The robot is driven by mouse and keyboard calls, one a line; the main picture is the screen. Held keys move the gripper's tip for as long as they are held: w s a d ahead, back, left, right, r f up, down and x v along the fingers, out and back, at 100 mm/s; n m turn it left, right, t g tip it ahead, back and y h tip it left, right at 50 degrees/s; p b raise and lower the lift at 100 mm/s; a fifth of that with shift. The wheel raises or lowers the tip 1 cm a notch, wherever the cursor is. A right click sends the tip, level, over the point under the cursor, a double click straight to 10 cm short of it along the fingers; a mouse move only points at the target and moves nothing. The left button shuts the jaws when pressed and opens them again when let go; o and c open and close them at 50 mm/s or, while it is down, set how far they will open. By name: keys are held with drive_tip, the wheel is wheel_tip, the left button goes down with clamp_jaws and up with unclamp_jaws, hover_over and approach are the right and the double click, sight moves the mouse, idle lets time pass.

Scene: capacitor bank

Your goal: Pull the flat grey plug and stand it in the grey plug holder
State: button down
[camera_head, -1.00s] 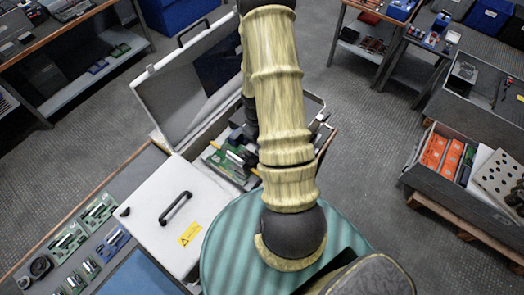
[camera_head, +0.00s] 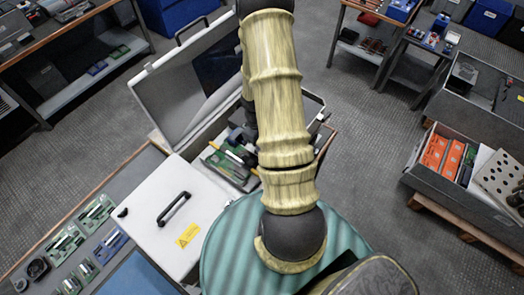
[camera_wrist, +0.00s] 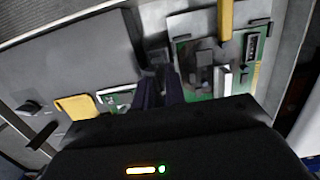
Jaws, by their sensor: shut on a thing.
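My gripper (camera_wrist: 159,88) points into the open grey case, its two dark fingers close together. It is shut on a dark grey piece (camera_wrist: 155,56) at the fingertips, which I take for the flat grey plug; its shape is mostly hidden. A green circuit board (camera_wrist: 201,80) lies just right of the fingers, with a white block and a dark connector on it. I cannot pick out the grey plug holder for certain. In the head view my arm hides the gripper and part of the case's inside.
The grey case (camera_head: 183,95) stands with its lid up. A yellow bar (camera_wrist: 225,20) rises by the board; a yellow piece (camera_wrist: 75,107) lies to the left. A white panel with a black handle (camera_head: 165,215) sits in front of the case.

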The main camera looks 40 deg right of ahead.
drive_tip(key=shift+f+b, duration=0.55)
drive_tip(key=shift+f, duration=0.2)
idle(0.4)
drive_tip(key=c, duration=1.4)
unclamp_jaws()
drive_tip(key=shift+o, duration=0.2)
drive_tip(key=shift+r, duration=0.1)
drive_tip(key=shift+w+r, duration=0.15)
drive_tip(key=shift+r, duration=0.3)
wheel_tip(320, 180, up, 16)
drive_tip(key=w+b, duration=0.1)
drive_tip(key=b, duration=0.1)
drive_tip(key=shift+w+a+r, duration=0.15)
drive_tip(key=shift+w+a, duration=0.2)
drive_tip(key=shift+a, duration=0.1)
